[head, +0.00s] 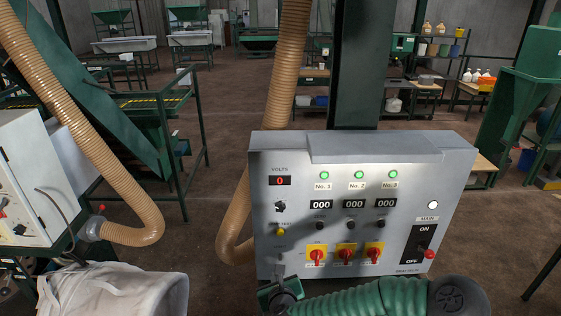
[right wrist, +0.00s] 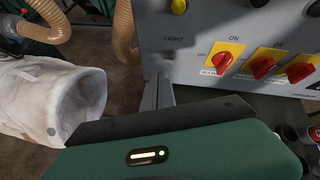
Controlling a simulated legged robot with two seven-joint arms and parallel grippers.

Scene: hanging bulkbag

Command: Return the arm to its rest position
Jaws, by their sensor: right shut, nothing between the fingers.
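My right arm comes in along the bottom of the head view, below the grey control panel (head: 330,220). My right gripper (head: 281,271) is in front of the panel's lower left part, left of the red rotary switches on yellow plates. In the right wrist view its fingers (right wrist: 158,88) are shut together with nothing between them. The panel (right wrist: 200,50) is just beyond them, with the row of red switches (right wrist: 262,66) to the right. I cannot tell whether the fingertips touch the panel. My left gripper is not in view.
A white bulk bag (head: 115,290) lies at the lower left, also in the wrist view (right wrist: 50,98). A ribbed tan hose (head: 285,70) runs behind the panel; another (head: 70,110) hangs at left beside a white control box (head: 30,180). A green post (head: 357,60) stands behind.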

